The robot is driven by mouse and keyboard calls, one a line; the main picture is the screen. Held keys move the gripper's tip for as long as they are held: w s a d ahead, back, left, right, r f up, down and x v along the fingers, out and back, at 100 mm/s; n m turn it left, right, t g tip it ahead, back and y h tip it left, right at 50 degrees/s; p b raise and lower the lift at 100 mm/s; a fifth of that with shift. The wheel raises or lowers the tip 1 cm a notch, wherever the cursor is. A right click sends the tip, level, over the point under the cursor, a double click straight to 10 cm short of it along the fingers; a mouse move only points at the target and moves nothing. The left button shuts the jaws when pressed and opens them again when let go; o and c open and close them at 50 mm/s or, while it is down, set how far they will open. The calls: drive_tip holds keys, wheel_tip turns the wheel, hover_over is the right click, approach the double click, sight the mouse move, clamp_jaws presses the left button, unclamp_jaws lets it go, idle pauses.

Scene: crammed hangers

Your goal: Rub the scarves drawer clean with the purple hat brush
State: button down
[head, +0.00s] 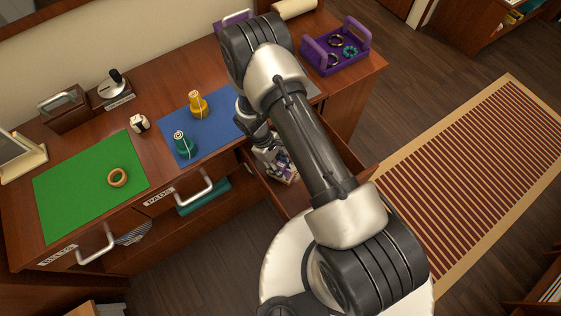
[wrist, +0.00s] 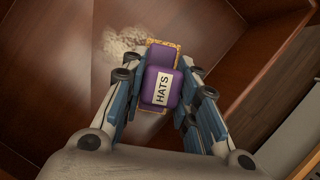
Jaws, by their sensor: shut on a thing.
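My gripper (wrist: 160,88) is shut on the purple hat brush (wrist: 165,90), which has a white HATS label and a golden edge. The brush is inside an open wooden drawer (wrist: 264,66). A pale dusty smudge (wrist: 123,42) lies on the drawer floor, just left of and beyond the brush. I cannot tell whether the brush touches the floor. In the head view my gripper (head: 280,168) reaches down into the open drawer (head: 352,158), partly hidden by my arm. The drawer's label does not show.
The counter holds a green mat (head: 75,190) with a tan ring (head: 118,177), a blue mat (head: 215,132) with green (head: 183,145) and yellow (head: 198,104) items, and a purple tray (head: 338,62). Handles of the PADS (head: 195,188) and BELTS (head: 97,245) drawers stick out left of my arm.

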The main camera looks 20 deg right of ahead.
drive_tip(key=shift+r+p, duration=1.4)
drive_tip(key=shift+r, duration=1.25)
